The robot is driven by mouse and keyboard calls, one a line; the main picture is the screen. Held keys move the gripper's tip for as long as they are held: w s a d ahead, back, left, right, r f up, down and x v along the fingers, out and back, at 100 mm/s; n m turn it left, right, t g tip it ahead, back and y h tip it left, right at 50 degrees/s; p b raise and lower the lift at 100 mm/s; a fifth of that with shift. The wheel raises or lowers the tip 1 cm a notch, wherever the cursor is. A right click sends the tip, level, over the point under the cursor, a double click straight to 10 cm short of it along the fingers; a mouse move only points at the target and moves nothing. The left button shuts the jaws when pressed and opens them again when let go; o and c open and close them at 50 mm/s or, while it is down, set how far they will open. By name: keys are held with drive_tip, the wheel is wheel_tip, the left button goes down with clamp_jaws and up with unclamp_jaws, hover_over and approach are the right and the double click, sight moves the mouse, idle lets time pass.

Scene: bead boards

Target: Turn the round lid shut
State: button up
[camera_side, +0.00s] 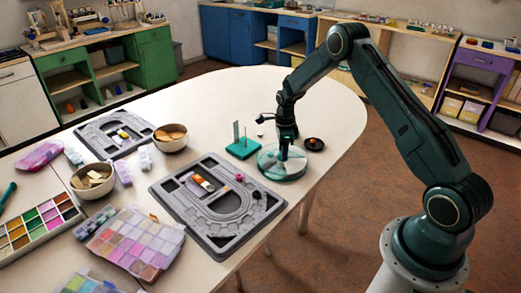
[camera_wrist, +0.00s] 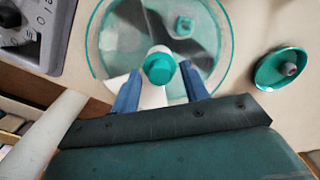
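The round lid (camera_wrist: 102,50) is clear with a teal rim and sits on the table under my gripper. In the side view the round lid (camera_side: 268,172) tops a shallow round container near the table's right edge. A teal knob (camera_wrist: 159,68) stands near the lid's middle. My gripper (camera_wrist: 160,76) points down with its two blue fingers on either side of the knob, and gaps show between fingers and knob. In the side view my gripper (camera_side: 285,150) is just over the lid; its fingertips are hard to make out. Whether the lid is seated cannot be told.
A small dark dish (camera_side: 315,144) is close right of the lid. A green stand (camera_side: 242,149) with upright pieces is just behind left. A grey bead board (camera_side: 180,208) lies to the left, with bowls and bead boxes beyond. The table behind is clear.

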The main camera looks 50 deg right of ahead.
drive_tip(key=shift+r, duration=0.15)
wheel_tip(320, 180, up, 14)
drive_tip(key=shift+f, duration=0.2)
idle(0.7)
